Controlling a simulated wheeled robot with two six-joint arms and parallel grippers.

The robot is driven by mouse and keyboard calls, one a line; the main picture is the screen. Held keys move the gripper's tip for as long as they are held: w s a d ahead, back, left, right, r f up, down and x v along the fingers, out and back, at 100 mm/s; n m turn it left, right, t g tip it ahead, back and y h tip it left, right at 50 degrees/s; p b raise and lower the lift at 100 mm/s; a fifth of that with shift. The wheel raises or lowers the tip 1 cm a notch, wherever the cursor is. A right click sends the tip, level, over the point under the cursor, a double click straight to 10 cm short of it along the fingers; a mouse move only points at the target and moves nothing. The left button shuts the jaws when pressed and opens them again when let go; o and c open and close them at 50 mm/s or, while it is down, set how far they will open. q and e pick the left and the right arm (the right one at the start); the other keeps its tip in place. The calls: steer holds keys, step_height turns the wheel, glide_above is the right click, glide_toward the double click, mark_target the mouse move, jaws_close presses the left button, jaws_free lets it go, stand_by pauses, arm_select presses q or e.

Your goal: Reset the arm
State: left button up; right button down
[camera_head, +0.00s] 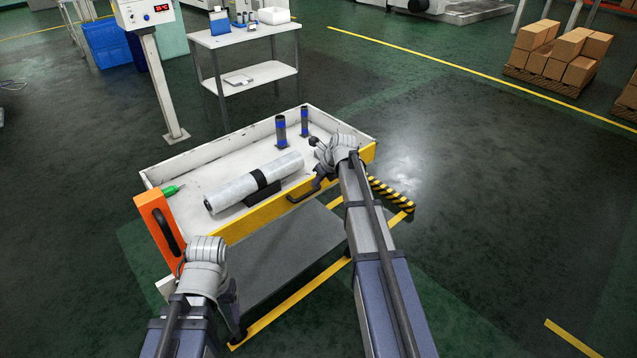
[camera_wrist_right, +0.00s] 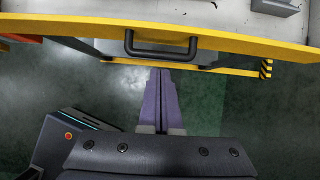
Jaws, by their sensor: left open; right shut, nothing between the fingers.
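My right arm reaches to the front edge of the white tray cart (camera_head: 220,160). Its gripper (camera_wrist_right: 161,72) is shut and empty in the right wrist view, with the two purple fingers side by side. The fingertips point toward the black handle (camera_wrist_right: 160,48) on the cart's yellow front edge and appear apart from it. In the head view the wrist partly hides this gripper. My left arm is at the lower left, near the orange end panel (camera_head: 157,225). Its gripper (camera_head: 238,333) hangs downward, open, mostly hidden behind the wrist.
A silver film roll (camera_head: 235,186) with a black band lies on the tray. Two dark blue-banded cylinders (camera_head: 281,130) stand behind it, and a green-handled tool (camera_head: 170,190) lies at left. A grey side table (camera_head: 240,75) stands behind.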

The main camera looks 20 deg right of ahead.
steer(key=shift+w+r, duration=0.1)
steer(key=shift+r, duration=0.35)
steer(key=s+a+f+n+g, duration=0.2)
steer(key=s+a+n+g, duration=0.1)
steer(key=s+a+n, duration=1.3)
steer(key=s+a+n+g+h, duration=0.1)
steer(key=s+a+n, duration=0.3)
steer(key=s+n, duration=0.4)
steer(key=s+a+n+g+h, duration=0.1)
steer(key=s+a+n, duration=0.3)
steer(key=s+n, duration=0.5)
steer(key=shift+s+a+f+n+g+h, duration=0.3)
steer(key=shift+n+h, duration=0.3)
steer(key=shift+n, duration=0.7)
